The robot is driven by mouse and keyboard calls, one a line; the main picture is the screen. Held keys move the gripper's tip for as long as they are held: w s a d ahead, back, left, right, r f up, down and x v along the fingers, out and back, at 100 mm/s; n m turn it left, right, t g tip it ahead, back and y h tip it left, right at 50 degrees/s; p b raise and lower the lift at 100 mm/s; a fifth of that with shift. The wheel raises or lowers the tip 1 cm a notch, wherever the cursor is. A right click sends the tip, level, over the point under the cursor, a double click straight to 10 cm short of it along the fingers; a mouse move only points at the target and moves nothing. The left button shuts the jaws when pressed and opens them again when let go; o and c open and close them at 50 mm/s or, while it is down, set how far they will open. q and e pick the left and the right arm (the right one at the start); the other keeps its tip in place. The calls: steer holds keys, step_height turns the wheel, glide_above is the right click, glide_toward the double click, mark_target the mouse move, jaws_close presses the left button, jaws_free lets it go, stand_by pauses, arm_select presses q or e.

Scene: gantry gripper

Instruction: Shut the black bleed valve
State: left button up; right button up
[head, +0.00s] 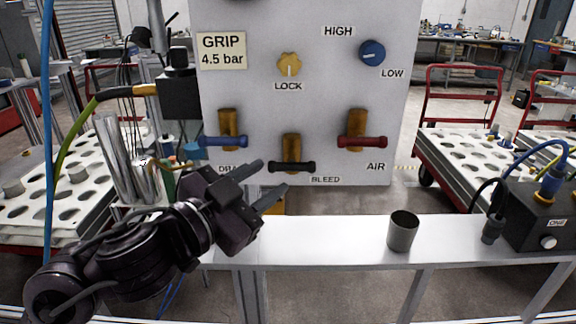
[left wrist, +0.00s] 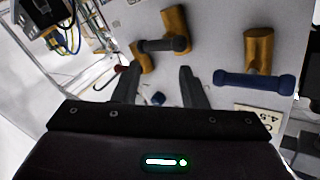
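The black bleed valve handle (head: 291,166) lies crosswise on its brass body (head: 291,147), low on the grey panel above the BLEED label (head: 325,180). My left gripper (head: 273,175) is open and empty, just below and left of that handle in the head view. In the left wrist view the black handle (left wrist: 165,45) shows beyond the open fingertips (left wrist: 157,72), apart from them. Its brass body (left wrist: 175,22) is beside it. My right gripper is not in view.
A blue-handled valve (head: 222,142) is left of the black one, and a red-handled AIR valve (head: 362,142) is right. A yellow LOCK knob (head: 289,64) and a blue HIGH/LOW knob (head: 372,53) sit above. A grey cup (head: 403,231) stands on the bench (head: 340,240).

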mark_target(292, 166)
arm_select(q)
steer(key=x, duration=0.6)
steer(key=shift+r+b, duration=0.1)
steer(key=shift+b, duration=0.2)
steer(key=shift+a, duration=0.1)
